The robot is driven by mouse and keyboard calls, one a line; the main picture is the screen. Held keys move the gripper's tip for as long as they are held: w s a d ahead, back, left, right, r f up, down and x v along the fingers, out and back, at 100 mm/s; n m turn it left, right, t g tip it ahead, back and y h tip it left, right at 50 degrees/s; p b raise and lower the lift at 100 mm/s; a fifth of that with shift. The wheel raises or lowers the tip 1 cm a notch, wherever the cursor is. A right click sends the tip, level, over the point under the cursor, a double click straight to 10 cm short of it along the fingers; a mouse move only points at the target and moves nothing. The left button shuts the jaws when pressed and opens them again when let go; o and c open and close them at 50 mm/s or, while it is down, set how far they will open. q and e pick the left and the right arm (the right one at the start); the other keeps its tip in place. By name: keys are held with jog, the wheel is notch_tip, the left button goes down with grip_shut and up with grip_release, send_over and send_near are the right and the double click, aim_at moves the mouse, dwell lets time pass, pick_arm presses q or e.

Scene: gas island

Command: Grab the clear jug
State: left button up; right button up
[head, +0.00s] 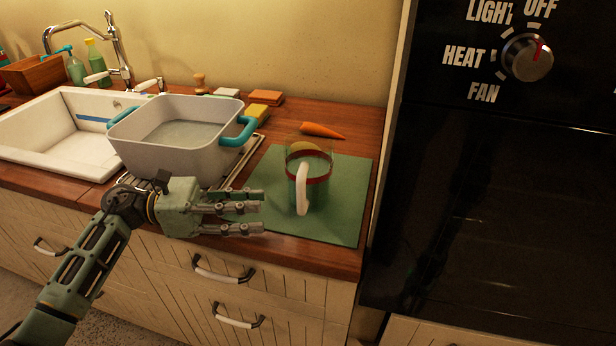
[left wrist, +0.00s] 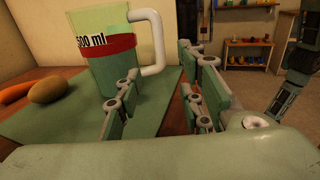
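The clear jug (head: 309,168) stands upright on a green mat (head: 346,204) near the right end of the counter. It has a red band and a white handle that faces the front. In the left wrist view the jug (left wrist: 108,70) is at the upper left, marked "500 ml", with its handle on the right. My left gripper (head: 258,212) is open and empty, left of the jug and apart from it, over the counter's front part. Its spread fingers also show in the left wrist view (left wrist: 158,92). My right gripper is not in view.
A carrot (head: 323,130) lies behind the jug, and a brown potato-like item (left wrist: 48,91) lies beside it on the mat. A grey pot (head: 175,158) with teal handles stands left of the mat. A tall black oven (head: 480,200) bounds the right side.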

aim_at(307, 180)
pick_arm(q)
jog(key=shift+s+d+f+p, duration=0.1)
jog(key=shift+d+p, duration=0.5)
jog(key=shift+d, duration=1.2)
jog(key=d+p, duration=0.1)
jog(key=d, duration=0.2)
jog(key=shift+d, duration=0.3)
jog(key=shift+d+f, duration=0.1)
jog(key=shift+d, duration=0.2)
grip_shut()
